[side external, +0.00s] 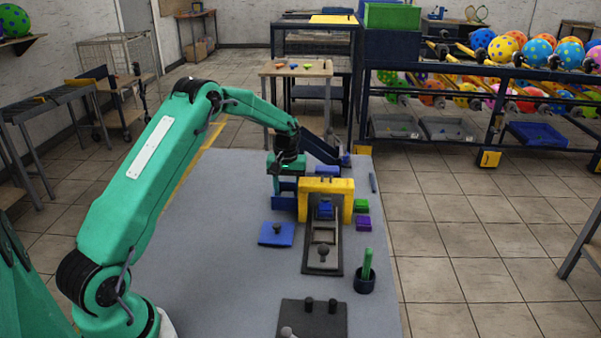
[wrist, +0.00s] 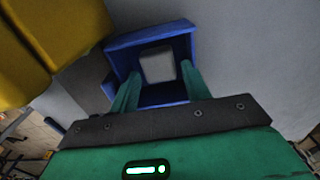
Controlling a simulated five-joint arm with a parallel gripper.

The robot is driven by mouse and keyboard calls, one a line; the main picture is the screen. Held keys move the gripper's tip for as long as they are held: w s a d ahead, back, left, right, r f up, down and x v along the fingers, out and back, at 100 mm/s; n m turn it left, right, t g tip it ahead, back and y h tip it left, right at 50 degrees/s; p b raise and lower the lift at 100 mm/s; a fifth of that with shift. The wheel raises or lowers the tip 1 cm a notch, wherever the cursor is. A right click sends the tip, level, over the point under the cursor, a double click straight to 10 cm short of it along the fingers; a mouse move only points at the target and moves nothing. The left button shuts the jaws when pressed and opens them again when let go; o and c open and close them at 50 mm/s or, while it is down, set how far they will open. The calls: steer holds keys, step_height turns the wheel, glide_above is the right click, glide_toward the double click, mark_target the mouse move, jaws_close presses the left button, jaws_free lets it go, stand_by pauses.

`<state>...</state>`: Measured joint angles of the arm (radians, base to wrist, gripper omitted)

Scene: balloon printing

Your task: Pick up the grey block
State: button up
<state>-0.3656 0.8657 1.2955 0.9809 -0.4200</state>
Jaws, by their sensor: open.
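The grey block (wrist: 158,65) lies in a blue open-topped box (wrist: 186,42) in the wrist view. My gripper (wrist: 157,82) is open, with its two green fingers reaching over the box's near side, one to each side of the block's lower part. I cannot tell whether the fingers touch it. In the side view my gripper (side external: 288,184) points down at the blue box (side external: 284,203), left of the yellow arch. The block is hidden there.
A yellow arch (side external: 327,184) stands over a dark track close to the right of my gripper. A blue plate with a knob (side external: 276,234), green block (side external: 361,205), purple block (side external: 363,223) and dark cup (side external: 364,284) sit nearby. The table's left part is clear.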

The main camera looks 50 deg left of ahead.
mark_target(287, 193)
steer(key=shift+s+f, duration=0.1)
steer(key=shift+f, duration=0.6)
steer(key=shift+c, duration=0.6)
steer(key=shift+s, duration=0.1)
steer(key=c, duration=0.9)
steer(key=shift+o, duration=0.2)
step_height(287, 193, up, 10)
steer(key=shift+w+r, duration=0.2)
steer(key=shift+r, duration=0.15)
